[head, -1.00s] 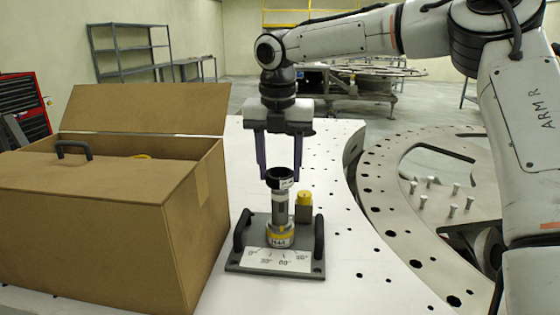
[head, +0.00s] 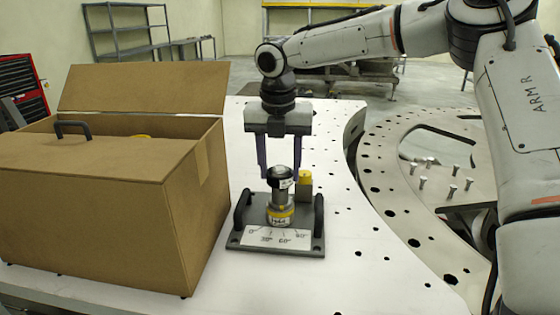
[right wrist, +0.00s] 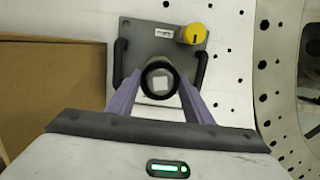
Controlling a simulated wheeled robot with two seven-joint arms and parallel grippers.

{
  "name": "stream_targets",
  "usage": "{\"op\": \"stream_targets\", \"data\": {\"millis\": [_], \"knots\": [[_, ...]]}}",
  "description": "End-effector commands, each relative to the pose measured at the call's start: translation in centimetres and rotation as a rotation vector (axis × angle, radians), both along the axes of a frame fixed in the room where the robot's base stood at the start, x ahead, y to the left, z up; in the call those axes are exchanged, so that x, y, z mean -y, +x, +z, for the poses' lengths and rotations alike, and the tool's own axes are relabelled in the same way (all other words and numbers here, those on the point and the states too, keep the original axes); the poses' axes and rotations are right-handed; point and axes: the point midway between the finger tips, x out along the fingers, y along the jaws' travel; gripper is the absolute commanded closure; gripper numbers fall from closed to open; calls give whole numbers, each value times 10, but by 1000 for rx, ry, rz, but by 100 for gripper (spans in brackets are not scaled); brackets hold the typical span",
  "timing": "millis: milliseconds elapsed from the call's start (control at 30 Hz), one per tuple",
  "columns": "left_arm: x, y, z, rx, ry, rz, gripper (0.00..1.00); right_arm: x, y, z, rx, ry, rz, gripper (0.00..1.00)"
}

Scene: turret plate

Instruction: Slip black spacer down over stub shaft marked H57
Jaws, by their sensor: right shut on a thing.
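The black spacer (head: 280,179) is a short dark ring with a small white label, held between the long fingers of my right gripper (head: 279,173), which is shut on it. The grey stub shaft (head: 280,198) stands upright below it on a dark plate (head: 237,241). Its yellow-banded foot carries a tag that looks more like H44 than H57, but is too small to be sure. In the right wrist view the spacer (right wrist: 147,88) shows end-on with a pale square face inside it. The spacer appears to sit around the shaft's upper part; its depth is unclear. My left gripper is not in view.
Black handles (head: 318,214) flank the plate. A large cardboard box (head: 110,210) fills the left of the white table (head: 370,265). Several pegs (head: 452,190) stand on the ring-shaped plate at right.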

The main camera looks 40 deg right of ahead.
Motion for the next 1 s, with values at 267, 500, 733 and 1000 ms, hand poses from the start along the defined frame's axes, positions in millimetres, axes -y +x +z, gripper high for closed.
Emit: {"op": "stream_targets", "data": {"millis": [267, 500, 733, 1000], "knots": [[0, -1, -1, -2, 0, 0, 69, 0, 0, -14, -1, 0, -1, 77], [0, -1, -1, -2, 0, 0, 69, 0, 0, -27, -2, 0, 0, 77], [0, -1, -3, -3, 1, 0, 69, 0, 0, -38, 0, 1, -2, 77], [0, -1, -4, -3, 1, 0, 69, 0, 0, -47, -1, -1, 0, 77]]}}
